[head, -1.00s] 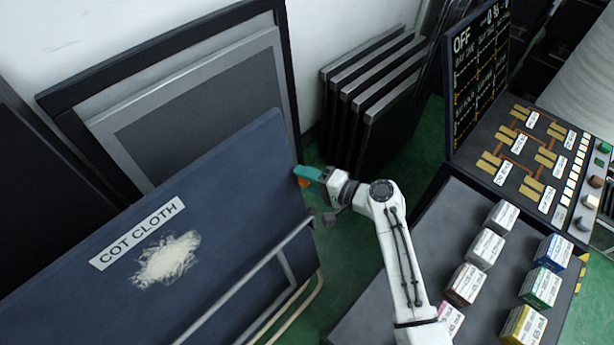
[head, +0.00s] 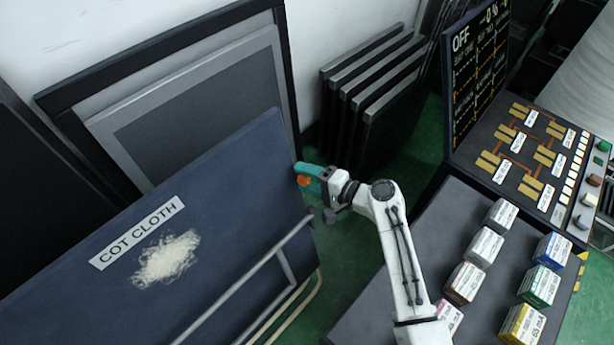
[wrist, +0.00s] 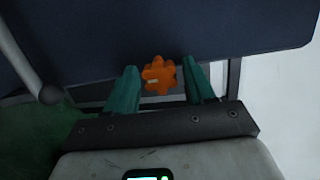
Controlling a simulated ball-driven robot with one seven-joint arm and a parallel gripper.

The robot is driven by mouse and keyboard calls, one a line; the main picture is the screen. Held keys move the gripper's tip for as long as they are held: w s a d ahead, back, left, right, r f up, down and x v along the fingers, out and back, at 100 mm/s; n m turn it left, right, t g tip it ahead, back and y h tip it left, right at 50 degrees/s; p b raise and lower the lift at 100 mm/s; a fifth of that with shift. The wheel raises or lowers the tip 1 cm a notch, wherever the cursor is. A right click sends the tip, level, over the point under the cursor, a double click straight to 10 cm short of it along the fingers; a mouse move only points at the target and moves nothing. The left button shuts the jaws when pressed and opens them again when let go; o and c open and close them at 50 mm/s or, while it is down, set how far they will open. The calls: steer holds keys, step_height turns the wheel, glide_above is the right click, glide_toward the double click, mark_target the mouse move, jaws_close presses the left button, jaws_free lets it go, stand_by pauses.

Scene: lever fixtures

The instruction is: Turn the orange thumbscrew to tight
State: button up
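The orange thumbscrew (wrist: 158,75) is a lobed knob with a small pale mark on its left side, set at the edge of the dark blue panel. It also shows in the head view (head: 304,181), partly hidden by my gripper. My gripper (wrist: 160,82) has its two teal fingers apart, one on each side of the thumbscrew. In the wrist view a gap shows between the thumbscrew and each finger. In the head view my gripper (head: 307,176) is at the panel's right edge.
The blue panel (head: 238,190) carries a "COT CLOTH" label (head: 137,232) and a grey rail (head: 250,272). Dark framed panels (head: 375,90) lean behind. A desk with small labelled boxes (head: 484,249) and a control board (head: 520,150) stands right. Green floor is open between.

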steer(key=v, duration=1)
steer(key=shift+s+d+r, duration=0.1)
steer(key=shift+s+d, duration=0.15)
steer(key=shift+d, duration=0.05)
stand_by(0.4)
steer(key=s+d+f+n+g+h, duration=0.3)
steer(key=s+d+n+h, duration=0.45)
steer(key=s, duration=0.65)
steer(key=s+d+r+h, duration=0.5)
steer(key=s+d+h, duration=0.1)
steer(key=s+d, duration=0.2)
steer(key=s+g+p, duration=0.1)
steer(key=s, duration=0.2)
steer(key=s+d+f+g+p, duration=0.1)
steer(key=s+g+p, duration=0.1)
steer(key=s, duration=0.1)
steer(key=s+f+g+p, duration=0.1)
steer(key=s, duration=0.3)
steer(key=shift+d+f+m+g+p, duration=0.15)
steer(key=shift+d+m+g+p, duration=0.15)
steer(key=shift+g+p, duration=0.1)
